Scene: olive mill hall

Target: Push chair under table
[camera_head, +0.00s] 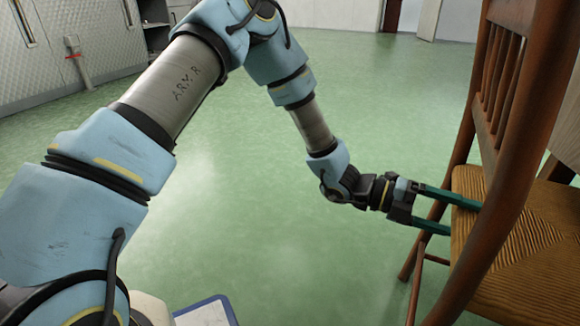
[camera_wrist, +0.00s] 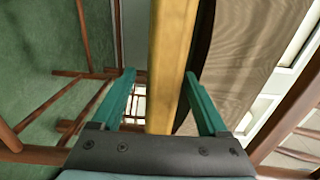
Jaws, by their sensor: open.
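The chair (camera_head: 520,235) stands at the right in the head view, with a brown wooden frame, slatted back and woven straw seat. My gripper (camera_head: 466,218) is open at the near left side of its seat. One teal finger reaches over the seat and the other lies lower, beside or under its edge. In the wrist view my gripper (camera_wrist: 160,74) has a yellowish bar, apparently the seat edge (camera_wrist: 172,60), running between its spread fingers. I cannot tell whether either finger touches it. No table can be made out with certainty; a brown wooden piece (camera_head: 563,155) behind the chair is cut off.
Open green floor (camera_head: 300,215) lies left of and behind the chair. A white-and-blue edged board (camera_head: 208,312) lies at the bottom. A pale quilted wall (camera_head: 80,40) with a red-and-grey fitting (camera_head: 76,62) is at the far left. A brown door (camera_head: 392,14) is at the back.

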